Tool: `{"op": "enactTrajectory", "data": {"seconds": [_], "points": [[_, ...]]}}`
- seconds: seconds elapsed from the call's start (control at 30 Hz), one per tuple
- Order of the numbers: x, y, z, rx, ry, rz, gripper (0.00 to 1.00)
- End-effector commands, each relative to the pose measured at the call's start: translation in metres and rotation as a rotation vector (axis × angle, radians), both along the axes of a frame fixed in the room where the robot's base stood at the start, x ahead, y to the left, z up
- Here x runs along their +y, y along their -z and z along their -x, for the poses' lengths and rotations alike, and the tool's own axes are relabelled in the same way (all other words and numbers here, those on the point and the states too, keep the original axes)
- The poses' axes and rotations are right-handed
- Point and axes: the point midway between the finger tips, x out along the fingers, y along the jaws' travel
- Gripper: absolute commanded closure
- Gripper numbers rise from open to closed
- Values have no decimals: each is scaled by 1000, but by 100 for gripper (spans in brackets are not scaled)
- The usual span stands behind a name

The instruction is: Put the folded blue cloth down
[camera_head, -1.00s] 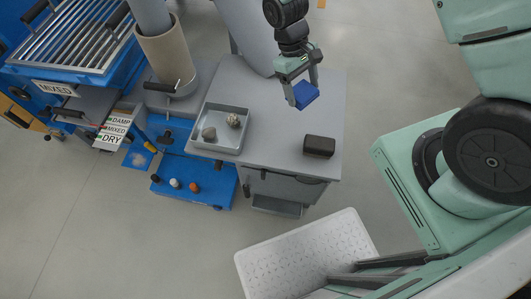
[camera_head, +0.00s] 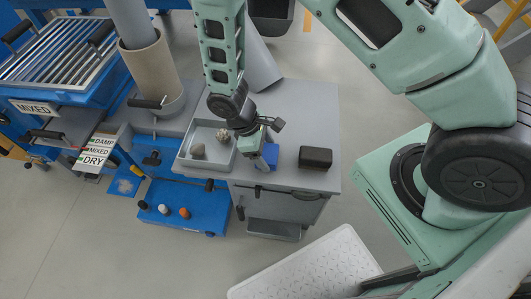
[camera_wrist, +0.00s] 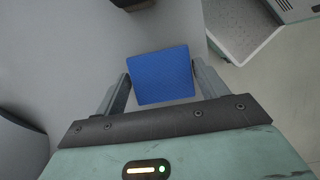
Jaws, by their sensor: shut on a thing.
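The folded blue cloth (camera_wrist: 160,76) sits between the two fingers of my gripper (camera_wrist: 163,82) in the wrist view. My gripper is shut on it. In the head view the cloth (camera_head: 270,155) shows just below my gripper (camera_head: 262,150), over the front part of the grey bench top (camera_head: 295,110), partly covered by my wrist. It is between the grey tray and the black block. I cannot tell whether the cloth touches the bench top.
A grey tray (camera_head: 184,165) holding two lumps stands to the left of the cloth. A black block (camera_head: 315,158) lies to its right. The bench's back right is clear.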

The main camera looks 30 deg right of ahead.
Motion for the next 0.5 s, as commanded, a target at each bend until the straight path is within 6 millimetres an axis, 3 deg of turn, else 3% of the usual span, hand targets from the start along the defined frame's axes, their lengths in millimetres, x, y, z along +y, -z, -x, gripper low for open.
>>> {"op": "enactTrajectory", "data": {"seconds": [0.1,0.47,0.5], "points": [[0,15,0,1,0,2,54],[0,19,0,0,1,1,54],[0,19,0,0,1,0,22]]}}
